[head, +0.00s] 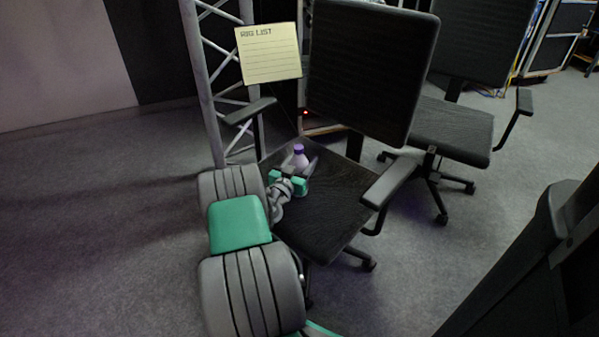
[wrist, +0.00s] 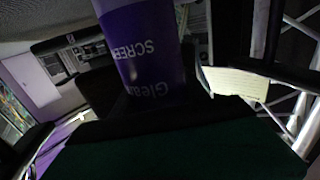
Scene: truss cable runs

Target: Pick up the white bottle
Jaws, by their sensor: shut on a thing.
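The white bottle (head: 299,157) has a purple cap and stands upright over the black seat of the office chair in the head view. My gripper (head: 301,172) is around its lower part, shut on it. In the wrist view the bottle (wrist: 147,50) fills the upper middle, close to the camera. I cannot tell whether the bottle's base touches the seat.
The chair's seat (head: 318,214) is otherwise bare, with armrests (head: 388,183) at both sides and a tall backrest (head: 372,66) behind. A truss (head: 205,85) with a "RIG LIST" note (head: 269,53) stands at the left. Another chair (head: 452,131) is behind right. Open carpet lies at the left.

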